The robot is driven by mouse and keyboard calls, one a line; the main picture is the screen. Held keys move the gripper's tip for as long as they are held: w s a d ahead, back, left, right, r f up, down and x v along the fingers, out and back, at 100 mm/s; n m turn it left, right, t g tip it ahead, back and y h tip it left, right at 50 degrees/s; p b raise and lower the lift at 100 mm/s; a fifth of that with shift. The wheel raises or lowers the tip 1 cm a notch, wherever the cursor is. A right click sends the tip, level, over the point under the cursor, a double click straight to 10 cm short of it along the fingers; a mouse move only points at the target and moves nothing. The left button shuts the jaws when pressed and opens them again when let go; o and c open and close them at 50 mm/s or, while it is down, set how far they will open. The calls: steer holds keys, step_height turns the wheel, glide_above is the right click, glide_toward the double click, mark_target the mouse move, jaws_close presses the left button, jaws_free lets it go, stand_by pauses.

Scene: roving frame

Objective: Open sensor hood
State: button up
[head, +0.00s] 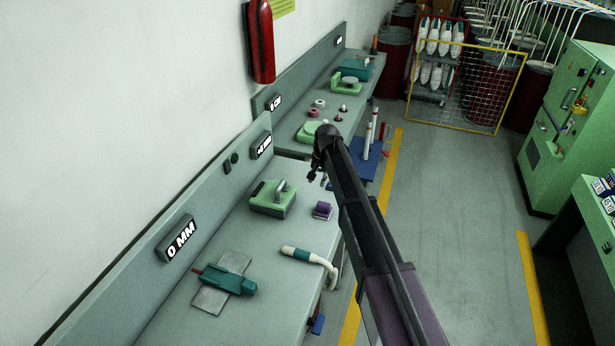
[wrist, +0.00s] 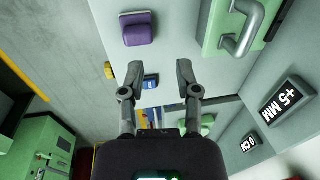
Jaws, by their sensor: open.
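A green box (head: 272,199) with a curved grey handle (head: 281,187) sits on the near bench (head: 255,245); it looks like the sensor hood, though no label on it is readable. Its lid looks closed. In the wrist view the green box (wrist: 215,35) is cut off at the top right, with its handle (wrist: 240,35) showing. My gripper (head: 320,178) is in the air beyond and to the right of the box in the head view, apart from it. In the wrist view my gripper (wrist: 160,75) has its fingers apart with nothing held.
A purple block (head: 322,210) stands right of the green box. A teal tool on a grey plate (head: 210,300) and a white-teal handpiece (head: 297,253) lie nearer. A far bench (head: 290,120) holds several items. Floor to the right is clear up to green cabinets (head: 560,140).

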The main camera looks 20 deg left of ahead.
steer(key=shift+s+d+f+b, duration=0.2)
steer(key=shift+d+f, duration=0.1)
steer(key=shift+d, duration=0.3)
steer(key=shift+s+d+f+b, duration=0.25)
steer(key=shift+d+f, duration=0.05)
steer(key=shift+d, duration=0.35)
steer(key=shift+s+d+f+b, duration=0.2)
steer(key=shift+d+f, duration=0.1)
steer(key=shift+d, duration=0.3)
steer(key=c, duration=0.5)
steer(key=shift+a+f, duration=0.1)
steer(key=shift+f, duration=0.1)
jaws_close()
steer(key=w+a+f+m+y+b, duration=0.1)
steer(key=a+f+m+y+b, duration=0.1)
steer(key=m+y+b, duration=0.3)
steer(key=w+a+f+m+t+y+b, duration=0.1)
steer(key=a+m+y+b, duration=0.3)
steer(key=m+b, duration=0.7)
steer(key=shift+w+f+m+y, duration=0.3)
steer(key=shift+f+m+y, duration=0.35)
steer(key=shift+m+y, duration=0.55)
steer(key=shift+a, duration=0.1)
